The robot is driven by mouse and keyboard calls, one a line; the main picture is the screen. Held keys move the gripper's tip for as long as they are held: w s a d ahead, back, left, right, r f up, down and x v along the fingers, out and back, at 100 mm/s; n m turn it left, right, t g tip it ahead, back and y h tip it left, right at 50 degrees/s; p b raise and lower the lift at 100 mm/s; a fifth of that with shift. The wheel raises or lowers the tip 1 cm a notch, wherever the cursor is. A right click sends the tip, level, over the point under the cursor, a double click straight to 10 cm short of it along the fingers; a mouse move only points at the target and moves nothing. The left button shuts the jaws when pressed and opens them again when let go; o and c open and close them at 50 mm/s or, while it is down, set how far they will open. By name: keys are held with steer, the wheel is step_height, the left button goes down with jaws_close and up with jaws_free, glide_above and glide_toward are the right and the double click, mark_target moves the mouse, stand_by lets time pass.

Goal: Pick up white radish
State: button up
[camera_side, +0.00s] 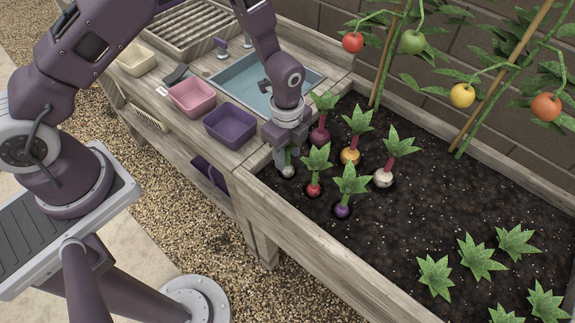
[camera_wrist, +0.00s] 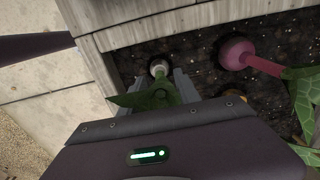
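The white radish (camera_side: 288,171) sits in the soil at the near left corner of the bed, with a pale bulb and green top. Its bulb (camera_wrist: 159,68) also shows in the wrist view, with green leaves (camera_wrist: 150,97) rising toward me. My gripper (camera_side: 287,157) points down over it, with the fingers on either side of its leaves. In the wrist view, my gripper (camera_wrist: 155,90) shows a gap between the fingers wider than the bulb, so it looks open. The leaves partly hide the fingers, and I cannot tell whether they touch.
Close by grow a dark red root (camera_side: 320,136), an orange one (camera_side: 350,155), a red one (camera_side: 313,189), a purple one (camera_side: 342,210) and a white one with a pink stem (camera_side: 383,178). The wooden bed edge (camera_side: 325,255) is close. Pink (camera_side: 192,97) and purple (camera_side: 230,125) bins stand left.

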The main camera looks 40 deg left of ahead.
steer(key=shift+f, duration=0.5)
jaws_close()
